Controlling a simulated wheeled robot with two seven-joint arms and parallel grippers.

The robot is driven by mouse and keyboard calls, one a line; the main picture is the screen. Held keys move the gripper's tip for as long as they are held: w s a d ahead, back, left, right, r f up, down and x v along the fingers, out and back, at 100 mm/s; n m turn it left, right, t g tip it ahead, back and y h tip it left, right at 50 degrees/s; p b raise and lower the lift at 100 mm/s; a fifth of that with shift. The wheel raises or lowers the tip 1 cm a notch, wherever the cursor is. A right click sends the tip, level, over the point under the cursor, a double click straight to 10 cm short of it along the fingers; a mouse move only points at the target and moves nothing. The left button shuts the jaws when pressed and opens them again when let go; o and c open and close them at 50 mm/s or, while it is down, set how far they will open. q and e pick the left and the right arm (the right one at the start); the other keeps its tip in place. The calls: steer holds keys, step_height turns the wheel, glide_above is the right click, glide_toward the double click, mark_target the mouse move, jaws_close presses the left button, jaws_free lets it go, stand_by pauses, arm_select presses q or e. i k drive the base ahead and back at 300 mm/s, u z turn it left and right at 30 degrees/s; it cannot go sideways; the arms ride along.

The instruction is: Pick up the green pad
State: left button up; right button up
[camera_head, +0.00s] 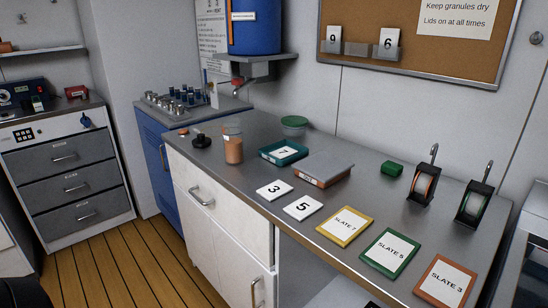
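Neither of my grippers can be made out in the head view.
A teal tray (266,156), brown-filled beaker (233,150) and green-lidded tub (294,130) stand left. Bare counter lies before the pad.

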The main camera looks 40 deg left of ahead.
mark_target(395, 170)
steer(key=u, duration=1.35)
steer(key=i, duration=0.5)
